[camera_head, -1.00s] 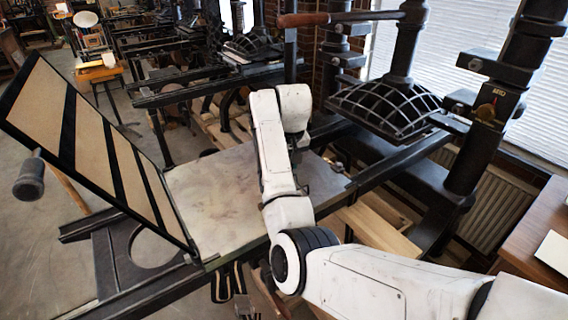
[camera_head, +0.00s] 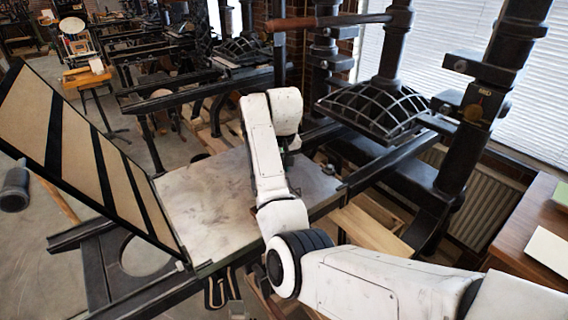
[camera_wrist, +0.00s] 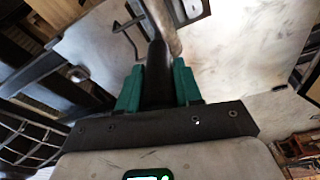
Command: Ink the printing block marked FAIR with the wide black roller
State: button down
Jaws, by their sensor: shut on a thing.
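In the wrist view, my gripper (camera_wrist: 157,88), with teal fingers, is shut on a dark handle (camera_wrist: 157,62). A thin bent metal rod and a pale rounded bar show just beyond it. I take this to be the roller, but its wide black drum is not clear. A small grey piece with dark edges (camera_wrist: 188,12) shows at the top, and no lettering can be read on it. In the head view, my arm hides the gripper and what it holds, above the pale press bed (camera_head: 195,220). I cannot make out the FAIR mark.
The hinged frame with tan panels (camera_head: 85,150) stands tilted up left of the bed. The press's black ribbed platen (camera_head: 375,110) hangs to the right of my arm, near a black column. A wooden table (camera_head: 520,235) with a pale sheet is at right. More presses stand behind.

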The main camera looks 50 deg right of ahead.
jog(key=w+a, duration=0.2)
jog(key=a, duration=0.5)
jog(key=shift+a, duration=0.15)
dwell(4.7)
jog(key=shift+w+d+v, duration=0.1)
jog(key=shift+w+v, duration=0.05)
jog(key=shift+v, duration=0.7)
jog(key=shift+w+d+v, duration=0.1)
jog(key=shift+w+v, duration=0.05)
jog(key=shift+v, duration=0.65)
jog(key=shift+w+d+v, duration=0.1)
jog(key=shift+w+v, duration=0.05)
jog(key=shift+v, duration=0.7)
jog(key=shift+r, duration=0.1)
